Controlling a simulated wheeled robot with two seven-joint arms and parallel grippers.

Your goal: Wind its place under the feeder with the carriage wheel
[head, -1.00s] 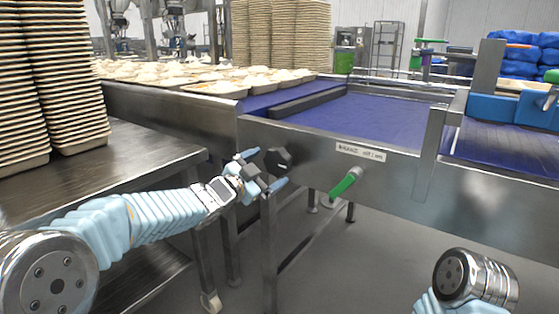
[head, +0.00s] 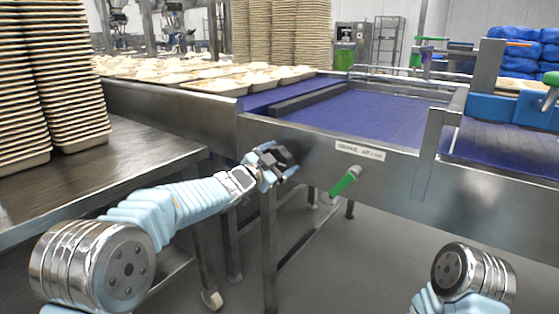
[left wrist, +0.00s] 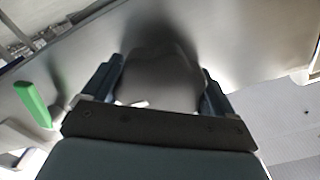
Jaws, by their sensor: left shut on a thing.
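The carriage wheel (head: 283,156) is a dark, lobed knob on the front steel panel of the conveyor frame. My left gripper (head: 278,167) is at the wheel with its fingers on either side of it. In the left wrist view the wheel (left wrist: 158,75) is a dark grey round body between the two blue-grey fingers, and the gripper is shut on it. The fingers hide part of the wheel in the head view. My right gripper is outside the view; only a link of my right arm shows at the lower right. The feeder cannot be made out for certain.
A green handle (head: 345,182) sticks out of the panel right of the wheel, below a label plate (head: 360,149). A blue belt (head: 365,118) runs behind the panel. Filled trays (head: 215,85) stand at the back left. Tray stacks (head: 75,90) stand on a steel table (head: 110,160).

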